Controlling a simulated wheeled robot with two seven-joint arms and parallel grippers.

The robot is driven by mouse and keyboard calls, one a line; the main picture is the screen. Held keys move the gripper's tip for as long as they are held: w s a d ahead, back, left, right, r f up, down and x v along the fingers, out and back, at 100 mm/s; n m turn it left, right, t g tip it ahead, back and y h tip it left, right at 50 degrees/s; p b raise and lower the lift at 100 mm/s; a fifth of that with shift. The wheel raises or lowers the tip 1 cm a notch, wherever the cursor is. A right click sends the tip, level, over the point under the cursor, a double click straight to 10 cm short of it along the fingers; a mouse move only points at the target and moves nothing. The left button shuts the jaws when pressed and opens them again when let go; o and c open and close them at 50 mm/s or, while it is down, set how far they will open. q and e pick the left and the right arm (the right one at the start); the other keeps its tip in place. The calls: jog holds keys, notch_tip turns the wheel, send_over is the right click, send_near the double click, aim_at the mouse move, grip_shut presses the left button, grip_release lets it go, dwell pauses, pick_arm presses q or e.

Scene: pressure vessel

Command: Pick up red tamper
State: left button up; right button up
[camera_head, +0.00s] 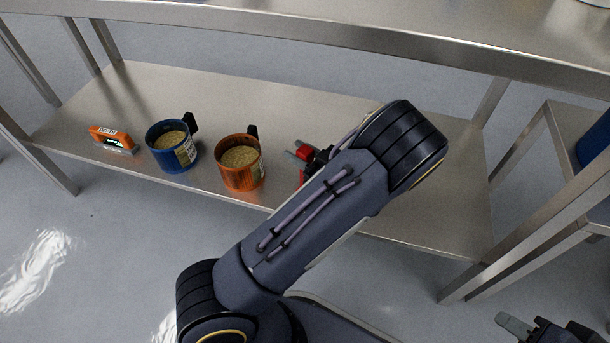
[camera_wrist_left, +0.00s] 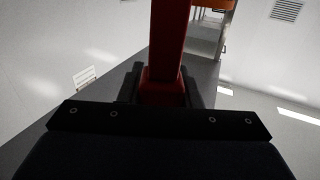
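The red tamper (camera_head: 306,152) shows in the head view as a small red part, just right of the orange pot; my left arm hides much of it. In the left wrist view the red tamper (camera_wrist_left: 168,45) stands as a red column between the two dark fingers. My left gripper (camera_wrist_left: 165,88) is shut on it, with a finger against each side. In the head view the left gripper (camera_head: 304,155) is over the lower shelf, partly hidden by my forearm. My right gripper (camera_head: 545,330) is at the bottom right corner, partly cut off, away from the tamper.
On the lower steel shelf (camera_head: 330,105) stand an orange pot (camera_head: 240,170) and a blue pot (camera_head: 172,150), both with tan contents, and an orange device (camera_head: 112,140). The upper tabletop (camera_head: 450,45) overhangs behind. A second steel stand (camera_head: 530,150) is at the right.

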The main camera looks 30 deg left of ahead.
pick_arm(q)
grip_shut()
